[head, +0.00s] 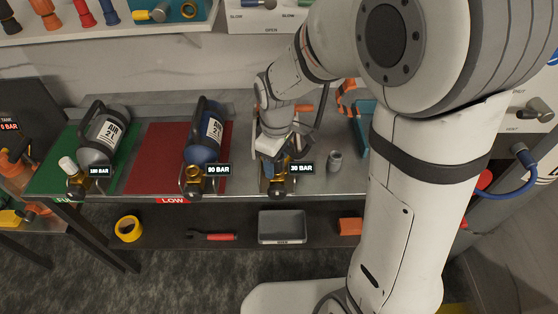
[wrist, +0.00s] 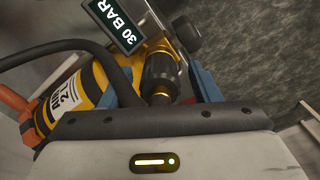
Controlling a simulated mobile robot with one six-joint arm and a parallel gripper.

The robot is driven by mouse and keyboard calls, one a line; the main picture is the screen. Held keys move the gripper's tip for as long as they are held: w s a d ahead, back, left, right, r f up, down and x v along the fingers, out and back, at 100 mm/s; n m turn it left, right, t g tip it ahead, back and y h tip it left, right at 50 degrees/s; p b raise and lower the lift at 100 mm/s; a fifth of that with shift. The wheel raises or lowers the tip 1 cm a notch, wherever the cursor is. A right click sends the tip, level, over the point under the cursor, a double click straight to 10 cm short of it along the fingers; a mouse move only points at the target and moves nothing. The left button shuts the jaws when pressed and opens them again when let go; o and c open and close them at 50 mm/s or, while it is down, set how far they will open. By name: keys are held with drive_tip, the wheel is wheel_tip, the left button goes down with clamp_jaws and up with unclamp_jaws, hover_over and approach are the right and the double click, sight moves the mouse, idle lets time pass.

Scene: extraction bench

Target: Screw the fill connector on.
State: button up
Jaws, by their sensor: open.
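My gripper (head: 271,152) is over the third cylinder station, pointing down at its brass valve (head: 277,184), which has a 30 BAR readout (head: 301,168). In the wrist view, the jaws stand open with blue pads on either side of a black ribbed connector (wrist: 160,68) with a brass end. The connector lines up with the valve body (wrist: 186,35); I cannot tell whether it is threaded on or whether the pads touch it. A yellow 2 L cylinder (wrist: 72,97) lies at the left, with a black hose (wrist: 45,54) crossing it. In the head view my arm mostly hides this cylinder.
A grey cylinder (head: 104,135) lies on a green mat (head: 55,172). A small grey fitting (head: 335,161) stands right of my gripper. The lower shelf holds a grey tray (head: 282,239) and yellow tape (head: 128,229).

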drive_tip(key=n, duration=1.1)
drive_tip(key=shift+n, duration=0.4)
drive_tip(key=shift+c, duration=0.5)
drive_tip(key=c, duration=1)
drive_tip(key=m, duration=0.3)
drive_tip(key=shift+m, duration=0.3)
drive_tip(key=o, duration=0.6)
drive_tip(key=shift+m, duration=0.4)
drive_tip(key=o, duration=0.6)
drive_tip(key=shift+c, duration=0.2)
